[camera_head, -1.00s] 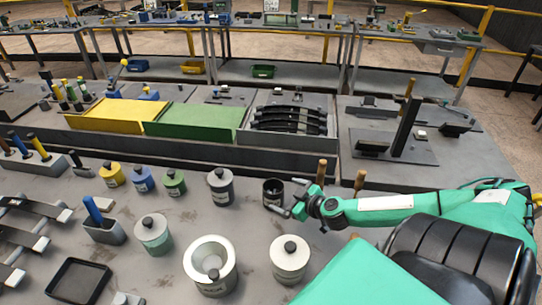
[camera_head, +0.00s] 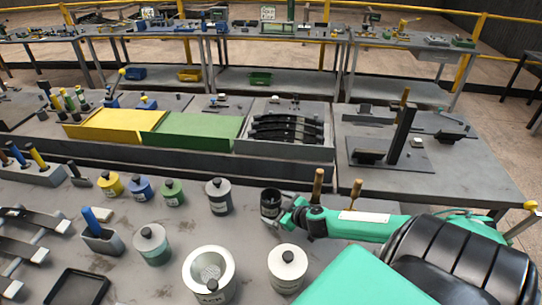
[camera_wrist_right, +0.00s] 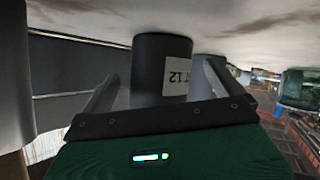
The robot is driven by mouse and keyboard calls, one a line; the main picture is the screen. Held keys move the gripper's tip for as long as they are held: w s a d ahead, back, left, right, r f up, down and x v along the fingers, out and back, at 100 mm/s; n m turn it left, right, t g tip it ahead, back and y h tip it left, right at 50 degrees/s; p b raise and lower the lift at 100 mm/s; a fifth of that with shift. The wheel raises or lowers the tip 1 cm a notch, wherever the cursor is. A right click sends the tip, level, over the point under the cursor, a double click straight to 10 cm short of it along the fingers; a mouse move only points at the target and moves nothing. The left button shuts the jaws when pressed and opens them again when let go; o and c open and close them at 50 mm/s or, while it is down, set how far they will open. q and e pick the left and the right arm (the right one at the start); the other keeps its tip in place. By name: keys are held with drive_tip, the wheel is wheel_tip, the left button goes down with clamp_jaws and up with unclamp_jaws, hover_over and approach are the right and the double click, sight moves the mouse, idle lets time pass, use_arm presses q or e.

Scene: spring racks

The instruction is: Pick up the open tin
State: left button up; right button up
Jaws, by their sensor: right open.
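The open tin (camera_head: 270,203) is dark and lidless, standing upright on the near table, right of the lidded grey can. In the right wrist view it is a dark cylinder (camera_wrist_right: 160,70) with a white label reading "T 12". My right gripper (camera_head: 284,213) is at the tin's right side. In the right wrist view its two fingers (camera_wrist_right: 157,90) are spread, one on each side of the tin, with a gap visible at least on the left. Whether the right finger touches cannot be told. My left gripper is not in view.
A lidded grey can (camera_head: 218,198) stands left of the tin. Two wooden-topped pegs (camera_head: 317,188) rise behind my right gripper. A white lidded can (camera_head: 287,268) and a wide white pot (camera_head: 208,272) stand nearer. A dark rack wall (camera_head: 200,165) runs behind.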

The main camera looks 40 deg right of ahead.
drive_tip(key=shift+w+f, duration=0.25)
drive_tip(key=shift+w, duration=0.4)
drive_tip(key=c, duration=1.2)
drive_tip(key=shift+c, duration=0.3)
drive_tip(key=shift+r, duration=0.1)
